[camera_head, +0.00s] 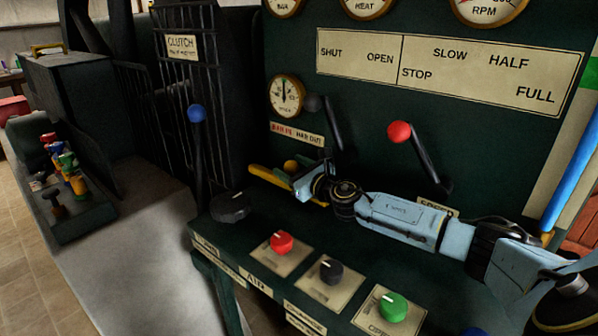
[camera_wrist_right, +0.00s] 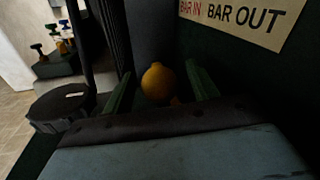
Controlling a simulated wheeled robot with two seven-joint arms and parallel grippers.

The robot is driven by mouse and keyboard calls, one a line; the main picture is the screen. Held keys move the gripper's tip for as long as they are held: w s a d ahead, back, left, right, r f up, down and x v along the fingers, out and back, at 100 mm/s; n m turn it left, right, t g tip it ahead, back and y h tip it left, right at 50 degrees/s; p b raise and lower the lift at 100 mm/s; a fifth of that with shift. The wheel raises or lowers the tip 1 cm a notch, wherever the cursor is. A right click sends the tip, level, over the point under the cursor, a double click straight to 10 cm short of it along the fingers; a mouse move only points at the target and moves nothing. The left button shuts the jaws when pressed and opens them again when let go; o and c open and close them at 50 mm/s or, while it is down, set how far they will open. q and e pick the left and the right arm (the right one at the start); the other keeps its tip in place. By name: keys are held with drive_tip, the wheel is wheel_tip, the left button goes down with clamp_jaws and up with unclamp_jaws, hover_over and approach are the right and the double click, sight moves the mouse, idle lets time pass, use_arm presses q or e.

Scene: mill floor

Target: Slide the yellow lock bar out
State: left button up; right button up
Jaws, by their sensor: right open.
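The yellow lock bar (camera_head: 268,177) lies low along the front of the dark green panel, below the "BAR IN / BAR OUT" label (camera_head: 297,134). Its round yellow knob (camera_head: 291,166) stands at the fingertips of my right gripper (camera_head: 301,179). In the right wrist view the knob (camera_wrist_right: 158,82) sits between the two open fingers of my right gripper (camera_wrist_right: 162,84), with gaps visible on both sides. The gripper covers part of the bar in the head view. My left gripper is not in view.
A blue-knobbed lever (camera_head: 197,114) stands left of the bar, and a red-knobbed lever (camera_head: 400,132) is above my right arm. Red (camera_head: 281,242), black (camera_head: 331,270) and green (camera_head: 392,306) dials sit on the ledge in front. A dark round knob (camera_head: 230,206) is nearby.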

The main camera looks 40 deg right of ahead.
drive_tip(key=s, duration=1.3)
drive_tip(key=shift+s+d, duration=0.15)
drive_tip(key=shift+d, duration=0.2)
